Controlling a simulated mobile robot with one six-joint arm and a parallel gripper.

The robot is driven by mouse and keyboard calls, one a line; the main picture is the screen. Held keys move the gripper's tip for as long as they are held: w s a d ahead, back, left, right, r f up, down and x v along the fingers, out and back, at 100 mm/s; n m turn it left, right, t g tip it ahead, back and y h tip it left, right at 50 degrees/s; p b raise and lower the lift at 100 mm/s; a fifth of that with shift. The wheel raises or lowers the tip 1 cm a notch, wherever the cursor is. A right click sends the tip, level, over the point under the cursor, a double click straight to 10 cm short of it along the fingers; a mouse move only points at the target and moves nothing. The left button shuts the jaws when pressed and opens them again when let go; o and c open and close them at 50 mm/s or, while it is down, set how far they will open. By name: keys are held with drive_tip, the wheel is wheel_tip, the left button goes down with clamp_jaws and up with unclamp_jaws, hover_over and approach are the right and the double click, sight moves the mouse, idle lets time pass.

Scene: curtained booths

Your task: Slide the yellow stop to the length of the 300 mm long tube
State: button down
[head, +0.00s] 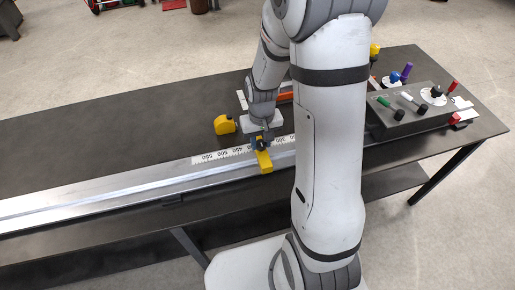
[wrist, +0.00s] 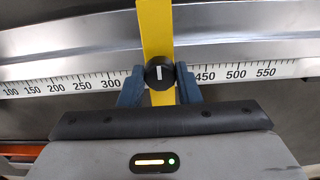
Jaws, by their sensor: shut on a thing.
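The yellow stop (head: 265,161) sits across the metal rail (head: 130,189), and it also shows in the wrist view (wrist: 156,28). A black knob (wrist: 159,73) with a white line is on it. The blue fingers of my gripper (wrist: 159,86) are shut on the stop around the knob, one on each side. The white scale (wrist: 60,86) runs along the rail. The stop is between the 300 and 450 marks; my fingers hide the marks in between. I cannot make out a tube marked 300 mm.
A yellow tape measure (head: 224,125) lies behind the rail. An orange bar (head: 286,97) lies partly behind my arm. A grey box (head: 410,110) with knobs and coloured handles stands at the right end. The left of the dark table (head: 90,137) is clear.

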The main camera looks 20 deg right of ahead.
drive_tip(key=shift+d, duration=0.15)
drive_tip(key=shift+d, duration=3.15)
drive_tip(key=c, duration=1)
unclamp_jaws()
drive_tip(key=shift+c, duration=0.2)
drive_tip(key=shift+r, duration=0.1)
wheel_tip(320, 180, up, 6)
drive_tip(key=p, duration=0.4)
